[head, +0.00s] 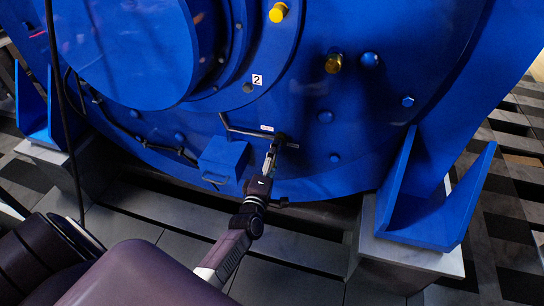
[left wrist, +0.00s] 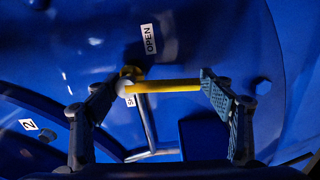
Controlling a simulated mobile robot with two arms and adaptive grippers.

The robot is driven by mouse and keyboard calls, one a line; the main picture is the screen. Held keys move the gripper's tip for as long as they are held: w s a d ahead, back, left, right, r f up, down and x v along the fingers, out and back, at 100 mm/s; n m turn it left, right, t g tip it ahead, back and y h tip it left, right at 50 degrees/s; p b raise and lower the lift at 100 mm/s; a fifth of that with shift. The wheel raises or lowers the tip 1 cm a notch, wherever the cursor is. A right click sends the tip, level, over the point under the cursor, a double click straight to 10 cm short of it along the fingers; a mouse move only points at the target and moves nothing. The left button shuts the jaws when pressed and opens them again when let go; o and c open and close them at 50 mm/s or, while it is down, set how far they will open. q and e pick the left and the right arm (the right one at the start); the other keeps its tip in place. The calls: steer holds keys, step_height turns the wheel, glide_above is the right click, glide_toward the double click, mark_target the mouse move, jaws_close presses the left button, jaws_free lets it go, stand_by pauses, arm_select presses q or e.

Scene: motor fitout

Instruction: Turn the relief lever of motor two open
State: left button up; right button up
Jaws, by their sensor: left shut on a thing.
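The big blue motor (head: 330,120) bears a white "2" label (head: 257,79). My left gripper (head: 270,160) is at its lower face, beside a thin pipe. In the left wrist view the yellow relief lever (left wrist: 165,86) lies nearly level in the picture between the two fingers of my left gripper (left wrist: 158,88), which is shut on it. The lever's pivot end is at the left finger. An "OPEN" label (left wrist: 149,39) is above the lever; a second label (left wrist: 131,128) below it is partly hidden. The lever is too small to make out in the head view. My right gripper is not in view.
A small blue box (head: 223,160) juts from the motor just left of my gripper. A thin metal pipe (head: 240,130) runs close by. Blue support feet stand on grey blocks, one at the right (head: 430,205). Brass fittings (head: 334,63) sit higher up.

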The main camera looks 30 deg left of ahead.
arm_select(q)
steer(key=shift+s+f+n, duration=0.1)
steer(key=shift+f+n, duration=0.15)
steer(key=shift+n, duration=0.45)
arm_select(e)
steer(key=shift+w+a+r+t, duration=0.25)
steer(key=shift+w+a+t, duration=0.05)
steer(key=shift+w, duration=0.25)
arm_select(q)
steer(key=shift+d, duration=0.1)
steer(key=o, duration=1.3)
steer(key=shift+f, duration=0.1)
steer(key=o, duration=0.3)
steer(key=shift+d, duration=0.1)
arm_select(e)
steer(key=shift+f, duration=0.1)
arm_select(q)
steer(key=v, duration=1.2)
